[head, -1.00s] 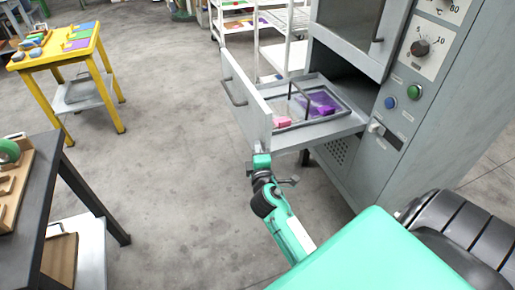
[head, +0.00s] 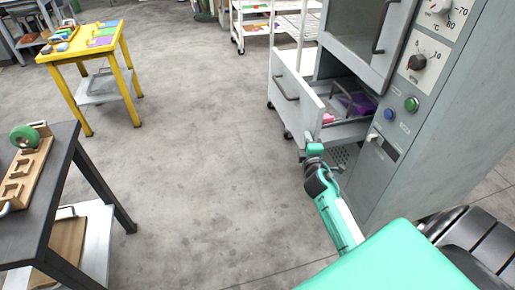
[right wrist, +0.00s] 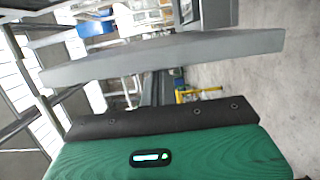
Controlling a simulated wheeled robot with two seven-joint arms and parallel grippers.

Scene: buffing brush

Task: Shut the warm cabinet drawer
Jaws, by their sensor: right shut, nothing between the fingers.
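The warm cabinet (head: 425,120) stands at the right of the head view, grey with dials and buttons. Its drawer (head: 298,92) is partly open, its pale front with a bar handle (head: 286,84) standing out from the cabinet. Inside the drawer are a purple item (head: 357,103), a small pink item (head: 328,118) and a wire-framed tray. My right gripper (head: 311,143) is shut and empty, at the lower near corner of the drawer front and seemingly touching it. In the right wrist view a long grey panel edge (right wrist: 165,55), likely the drawer front, crosses just ahead of the gripper. My left gripper does not show.
A dark table (head: 62,160) with a wooden rack and green tape roll stands at the left. A yellow table (head: 85,55) with coloured items stands behind it. A white shelf cart (head: 250,22) stands at the back. The floor between is clear.

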